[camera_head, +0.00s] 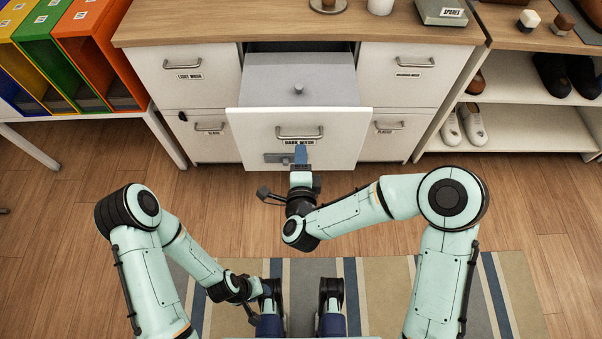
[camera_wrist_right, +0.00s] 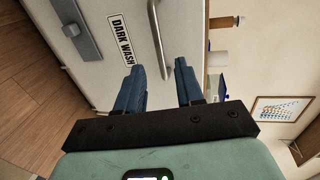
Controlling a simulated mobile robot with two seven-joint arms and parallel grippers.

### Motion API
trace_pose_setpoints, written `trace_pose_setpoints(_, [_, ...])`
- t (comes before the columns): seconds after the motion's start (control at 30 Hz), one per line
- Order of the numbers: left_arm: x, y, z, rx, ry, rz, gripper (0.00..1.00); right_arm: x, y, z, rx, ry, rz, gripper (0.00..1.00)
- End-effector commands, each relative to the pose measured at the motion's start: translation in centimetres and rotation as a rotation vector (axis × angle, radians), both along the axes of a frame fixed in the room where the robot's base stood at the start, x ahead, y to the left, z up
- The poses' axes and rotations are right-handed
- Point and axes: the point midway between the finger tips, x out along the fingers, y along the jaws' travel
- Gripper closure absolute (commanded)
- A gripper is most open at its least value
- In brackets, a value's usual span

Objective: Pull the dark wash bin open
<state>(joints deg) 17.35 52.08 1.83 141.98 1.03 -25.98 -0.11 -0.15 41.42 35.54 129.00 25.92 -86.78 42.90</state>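The dark wash bin (camera_head: 245,122) is the white front in the lower middle of the cabinet, labelled DARK WASH. It stands well out from the cabinet, with a grey, knobbed surface (camera_head: 285,75) visible behind its front. Its metal bar handle (camera_head: 299,137) also shows in the right wrist view (camera_wrist_right: 157,35). My right gripper (camera_head: 301,150) is in front of the bin, just below the handle in the head view. In the wrist view its blue fingers (camera_wrist_right: 158,78) are apart, with the handle's near end between their tips; contact is unclear. My left arm is folded low; its fingers cannot be made out.
Closed fronts flank the bin: light wash (camera_head: 190,78) and another (camera_head: 405,75) above. A grey latch-like plate (camera_head: 276,158) is on the bin's lower front. A shoe shelf (camera_head: 525,120) stands right, colored file boxes (camera_head: 50,55) left. The floor before the bin is clear.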

Motion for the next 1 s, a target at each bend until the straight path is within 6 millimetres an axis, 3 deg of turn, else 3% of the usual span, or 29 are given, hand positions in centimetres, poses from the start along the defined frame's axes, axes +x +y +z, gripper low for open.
trace_pose_setpoints(0.1, [-0.2,-0.1,0.2,-0.003,0.006,-0.003,0.57,-2.7,0.1,0.6,-0.001,0.0,0.004,0.63])
trace_pose_setpoints(0.33, [-0.4,-0.2,0.4,-0.005,0.012,-0.006,0.57,-5.7,0.0,1.2,0.001,0.0,0.002,0.63])
trace_pose_setpoints(1.0, [-0.5,-0.2,0.4,-0.005,0.013,-0.006,0.57,-6.3,0.0,1.3,0.0,0.0,0.0,0.63])
